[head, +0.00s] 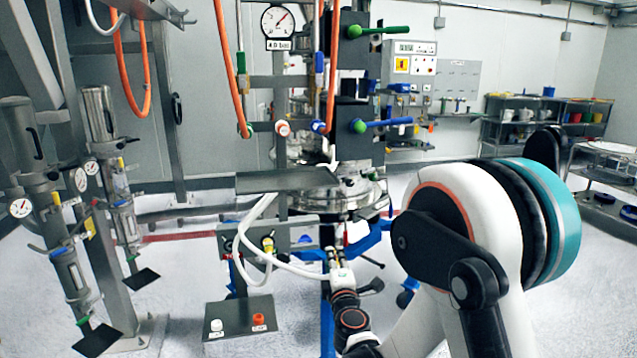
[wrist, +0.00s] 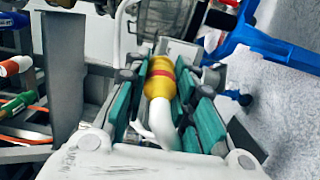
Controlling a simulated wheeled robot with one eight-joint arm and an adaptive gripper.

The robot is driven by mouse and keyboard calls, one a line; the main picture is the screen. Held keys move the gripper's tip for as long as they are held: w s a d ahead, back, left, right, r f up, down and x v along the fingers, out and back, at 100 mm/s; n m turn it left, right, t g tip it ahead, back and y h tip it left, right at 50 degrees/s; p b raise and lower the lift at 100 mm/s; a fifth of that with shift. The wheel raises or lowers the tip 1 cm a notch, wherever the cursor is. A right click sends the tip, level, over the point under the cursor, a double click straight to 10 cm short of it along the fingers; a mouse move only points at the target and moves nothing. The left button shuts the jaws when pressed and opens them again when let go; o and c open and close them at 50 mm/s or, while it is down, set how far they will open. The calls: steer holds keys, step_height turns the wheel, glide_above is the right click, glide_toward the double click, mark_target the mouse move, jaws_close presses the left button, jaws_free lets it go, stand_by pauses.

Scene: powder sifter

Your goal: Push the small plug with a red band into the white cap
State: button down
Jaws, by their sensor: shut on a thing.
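My gripper (wrist: 165,75) is shut on a yellow plug with a red band (wrist: 161,66), which lies between its green-lined fingers. A white hose (wrist: 163,125) runs from the plug back toward the wrist. In the head view my gripper (head: 336,258) is low at the centre, right of the grey connector panel (head: 300,235), with the white hose (head: 295,268) reaching it. The plug's front end points toward a grey metal fitting; I cannot tell whether they touch. I cannot clearly make out the white cap the plug fits; it may be hidden or too small.
A round steel sifter vessel (head: 350,195) stands just above my gripper, on a blue frame (head: 327,320). A box with white and orange knobs (head: 240,317) stands low left. Orange hoses (head: 228,70) hang above.

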steer(key=s+d+r+m+h, duration=0.1)
steer(key=s+d+r, duration=0.1)
steer(key=d, duration=1.3)
steer(key=shift+d+r+h, duration=0.3)
steer(key=shift+r, duration=0.35)
